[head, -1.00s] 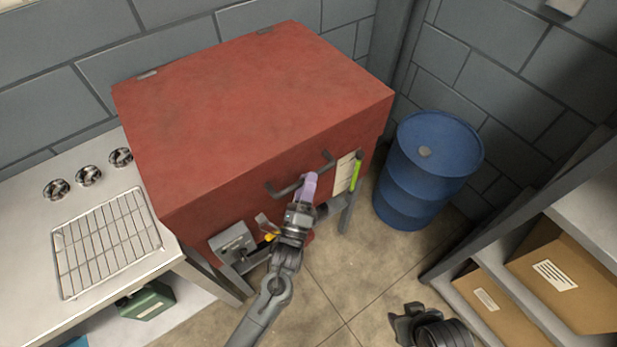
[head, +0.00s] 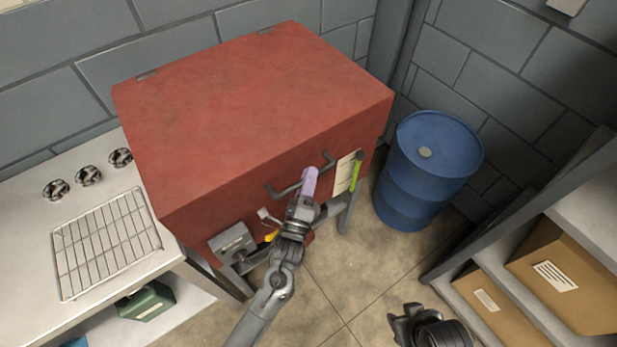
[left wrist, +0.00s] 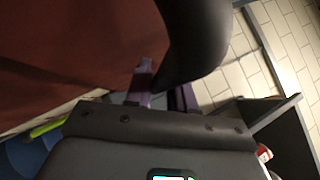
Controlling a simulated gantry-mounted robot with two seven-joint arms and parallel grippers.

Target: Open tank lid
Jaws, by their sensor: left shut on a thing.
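The red tank (head: 200,195) has a large flat red lid (head: 250,85) with hinges along its back edge. The lid lies down, with no clear gap at its front edge. A grey bar handle (head: 275,191) runs across the front. My left gripper (head: 309,182), with light purple fingers, is shut on this handle near its right part and hides some of it. In the left wrist view a purple finger (left wrist: 145,82) shows close to the dark red surface (left wrist: 70,50). My right gripper (head: 405,322) is at the bottom right, away from the tank; its jaws are unclear.
A blue barrel (head: 428,170) stands right of the tank. A bench with a wire rack (head: 105,245) adjoins its left side. Shelving with cardboard boxes (head: 565,275) is at the right. A green-handled item (head: 356,173) hangs at the front right. Floor in the middle is clear.

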